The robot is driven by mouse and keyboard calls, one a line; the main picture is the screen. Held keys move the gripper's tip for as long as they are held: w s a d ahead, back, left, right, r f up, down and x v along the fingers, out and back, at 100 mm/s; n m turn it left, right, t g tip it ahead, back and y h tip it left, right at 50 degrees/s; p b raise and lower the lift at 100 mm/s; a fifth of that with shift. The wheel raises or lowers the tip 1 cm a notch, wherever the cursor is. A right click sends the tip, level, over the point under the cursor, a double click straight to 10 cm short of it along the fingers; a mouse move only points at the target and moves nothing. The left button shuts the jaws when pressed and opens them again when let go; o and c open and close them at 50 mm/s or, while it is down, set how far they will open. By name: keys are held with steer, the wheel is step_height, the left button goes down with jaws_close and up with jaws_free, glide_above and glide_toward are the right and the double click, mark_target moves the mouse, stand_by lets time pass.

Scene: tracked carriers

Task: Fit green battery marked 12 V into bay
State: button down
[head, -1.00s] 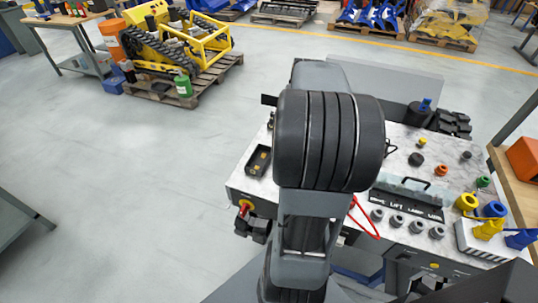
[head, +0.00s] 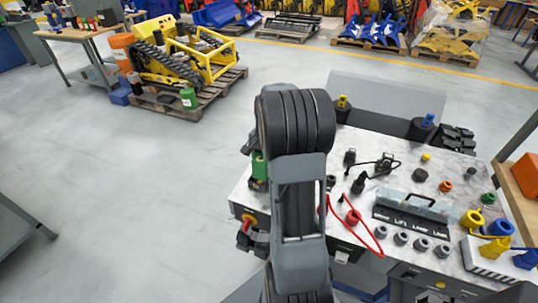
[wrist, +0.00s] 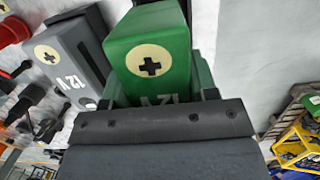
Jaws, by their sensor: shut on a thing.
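The green battery (wrist: 150,55), with a plus in a cream circle and 12 V on it, fills the upper middle of the wrist view. It also shows in the head view (head: 258,167), left of my arm, over the left edge of the marble top. My gripper (head: 254,151) is shut on it; its fingers are mostly hidden. The bay (wrist: 72,58), a grey housing with a dark recess, a plus and 12 V, is beside the battery on the left in the wrist view. The gap between them is hard to judge. My arm and the battery hide the bay in the head view.
The marble top (head: 330,150) holds plugs, black connectors and a labelled switch panel (head: 410,215). A red cable (head: 365,232) loops over its front. A red knob (head: 246,220) sticks out at the front left.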

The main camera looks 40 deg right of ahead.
steer(key=shift+w+a+f, duration=0.15)
steer(key=shift+w+f, duration=0.3)
steer(key=shift+f, duration=1.5)
steer(key=shift+f, duration=0.15)
steer(key=shift+c, duration=2)
jaws_free()
steer(key=shift+f, duration=0.1)
